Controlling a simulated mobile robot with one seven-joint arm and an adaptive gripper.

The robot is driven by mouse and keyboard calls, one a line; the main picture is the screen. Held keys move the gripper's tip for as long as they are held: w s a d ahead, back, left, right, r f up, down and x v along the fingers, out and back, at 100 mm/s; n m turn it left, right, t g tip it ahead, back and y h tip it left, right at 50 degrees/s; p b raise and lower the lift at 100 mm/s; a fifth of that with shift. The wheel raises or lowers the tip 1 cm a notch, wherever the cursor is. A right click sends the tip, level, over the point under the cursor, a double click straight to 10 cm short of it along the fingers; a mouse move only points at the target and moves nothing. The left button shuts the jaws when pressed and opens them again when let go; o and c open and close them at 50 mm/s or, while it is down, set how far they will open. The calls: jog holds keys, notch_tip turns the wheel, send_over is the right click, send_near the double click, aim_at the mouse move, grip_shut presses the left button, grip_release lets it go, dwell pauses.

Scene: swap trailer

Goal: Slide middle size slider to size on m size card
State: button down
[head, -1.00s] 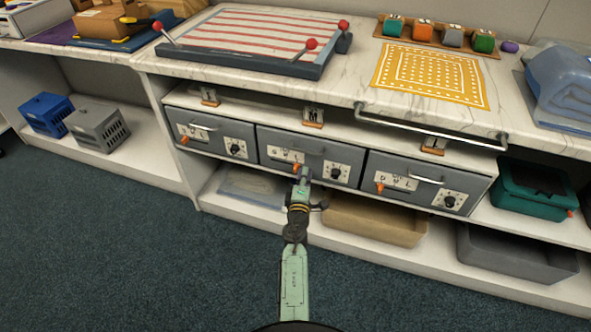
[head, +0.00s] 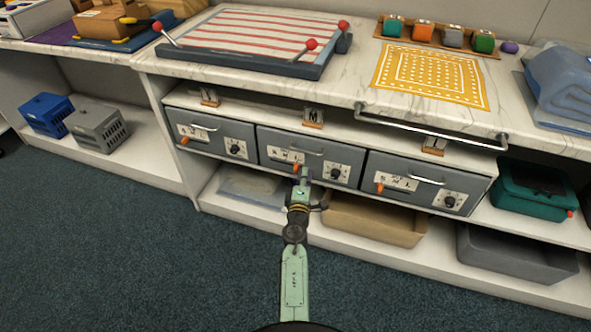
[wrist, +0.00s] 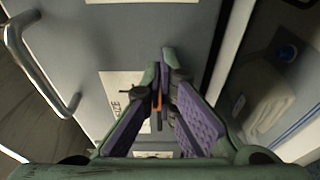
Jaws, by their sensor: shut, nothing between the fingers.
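The middle grey drawer unit (head: 275,148) has a white size label, a metal handle and a black dial. Its orange slider (head: 296,168) is at the label's lower edge, partly hidden by my gripper. The M card (head: 313,117) stands in a wooden holder on the ledge above this unit. My gripper (head: 304,172) is at the front of the middle unit, by the slider. In the wrist view, my gripper (wrist: 166,70) has its fingertips together, with an orange strip (wrist: 157,110) showing beside the fingers. Whether they touch the slider is unclear. The size label (wrist: 122,95) is partly covered.
Similar grey units stand left (head: 212,135) and right (head: 418,183), each with an orange slider. A metal rail (head: 430,127) runs along the counter front. The carpet in front is clear.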

jog(key=shift+a, duration=0.1)
jog(key=shift+w+a, duration=0.3)
jog(key=shift+a, duration=0.55)
jog(key=shift+w+a, duration=0.25)
jog(key=shift+a, duration=0.6)
send_near(294, 172)
jog(key=shift+s+a+b, duration=0.1)
jog(key=shift+a+b, duration=0.25)
jog(key=shift+b, duration=0.1)
dwell(0.6)
